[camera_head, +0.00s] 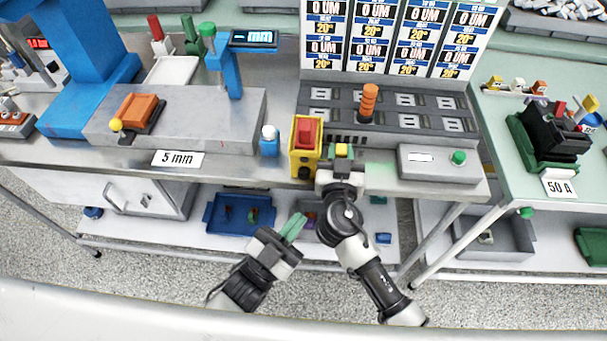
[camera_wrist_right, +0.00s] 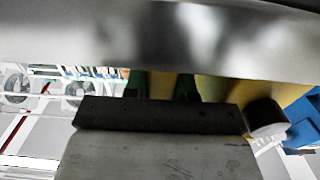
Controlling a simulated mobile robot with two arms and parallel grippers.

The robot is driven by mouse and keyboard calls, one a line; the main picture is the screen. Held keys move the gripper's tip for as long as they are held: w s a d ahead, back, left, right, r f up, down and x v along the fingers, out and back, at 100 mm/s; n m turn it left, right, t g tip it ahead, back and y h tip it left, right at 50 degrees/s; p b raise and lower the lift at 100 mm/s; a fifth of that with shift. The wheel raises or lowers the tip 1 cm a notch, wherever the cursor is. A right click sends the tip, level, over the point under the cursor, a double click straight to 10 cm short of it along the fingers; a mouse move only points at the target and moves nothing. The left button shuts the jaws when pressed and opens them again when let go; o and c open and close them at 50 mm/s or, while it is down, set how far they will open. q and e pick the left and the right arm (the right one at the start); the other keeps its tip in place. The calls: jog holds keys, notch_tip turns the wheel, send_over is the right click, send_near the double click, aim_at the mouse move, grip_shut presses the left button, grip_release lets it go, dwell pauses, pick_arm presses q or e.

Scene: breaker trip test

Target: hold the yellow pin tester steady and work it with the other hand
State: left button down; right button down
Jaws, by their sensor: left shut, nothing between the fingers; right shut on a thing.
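The yellow pin tester (camera_head: 294,165) stands upright at the bench's front edge, with a red rocker on its top and a dark round part low on its front. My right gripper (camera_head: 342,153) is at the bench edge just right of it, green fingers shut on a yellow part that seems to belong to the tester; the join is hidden. In the right wrist view the green fingers (camera_wrist_right: 163,87) have yellow between them, and the tester's yellow body (camera_wrist_right: 215,88) shows to the right. My left gripper (camera_head: 292,227) is shut and empty, below and in front of the bench edge, apart from the tester.
An orange ribbed post (camera_head: 367,103) stands on the grey panel behind. A grey box with a green button (camera_head: 432,165) is to the right. A blue tray (camera_head: 238,228) lies on the lower shelf.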

pick_arm(q)
jog(key=w, duration=0.6)
jog(key=shift+w, duration=0.4)
dwell(1.7)
jog(key=shift+w, duration=0.4)
jog(key=shift+w, duration=0.5)
dwell(0.6)
jog(key=shift+s, duration=0.95)
jog(key=shift+s, duration=0.1)
jog(key=s, duration=0.4)
jog(key=shift+s, duration=0.4)
